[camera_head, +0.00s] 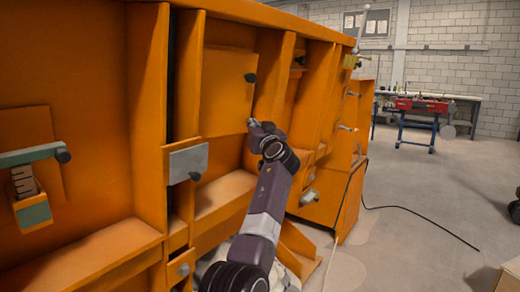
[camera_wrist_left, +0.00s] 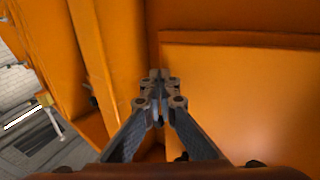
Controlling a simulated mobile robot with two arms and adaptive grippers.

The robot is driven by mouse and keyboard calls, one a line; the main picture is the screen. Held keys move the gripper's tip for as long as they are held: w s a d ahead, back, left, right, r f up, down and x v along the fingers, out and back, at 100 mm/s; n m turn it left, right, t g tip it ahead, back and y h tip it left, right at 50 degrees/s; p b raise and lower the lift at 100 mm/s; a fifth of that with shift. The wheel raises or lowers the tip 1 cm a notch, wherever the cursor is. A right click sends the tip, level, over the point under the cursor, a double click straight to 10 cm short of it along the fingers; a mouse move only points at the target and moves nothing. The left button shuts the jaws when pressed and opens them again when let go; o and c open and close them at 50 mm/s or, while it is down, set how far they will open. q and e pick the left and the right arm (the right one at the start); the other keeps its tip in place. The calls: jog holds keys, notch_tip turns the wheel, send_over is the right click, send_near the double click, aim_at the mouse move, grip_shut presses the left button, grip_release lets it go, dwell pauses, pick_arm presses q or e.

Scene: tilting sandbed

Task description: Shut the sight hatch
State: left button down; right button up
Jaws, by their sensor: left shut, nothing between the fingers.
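A flat orange panel (camera_head: 226,92) with a black knob (camera_head: 250,77) at its right edge sits between the upright ribs of the orange machine; it looks like the sight hatch. It seems to stand out from the wall behind, but how far I cannot tell. My left gripper (camera_head: 252,123) is at the panel's lower right corner, its fingers together and empty. In the left wrist view the closed fingertips (camera_wrist_left: 157,76) point at an orange panel's edge (camera_wrist_left: 235,40), beside a gap; contact is unclear. My right gripper is not in view.
A grey plate (camera_head: 188,163) with a dark knob juts out at left of my arm. Orange ribs (camera_head: 284,75) and a lower ledge (camera_head: 225,193) surround the panel. A black cable (camera_head: 425,224) lies on the floor. The floor at right is mostly open, with a red workbench (camera_head: 420,105) further back.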

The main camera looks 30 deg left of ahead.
pick_arm(q)
jog(key=a, duration=0.2)
jog(key=w+a, duration=0.1)
jog(key=w+a+r+p, duration=0.1)
jog(key=a, duration=0.1)
jog(key=shift+w+a, duration=0.15)
jog(key=shift+a, duration=0.15)
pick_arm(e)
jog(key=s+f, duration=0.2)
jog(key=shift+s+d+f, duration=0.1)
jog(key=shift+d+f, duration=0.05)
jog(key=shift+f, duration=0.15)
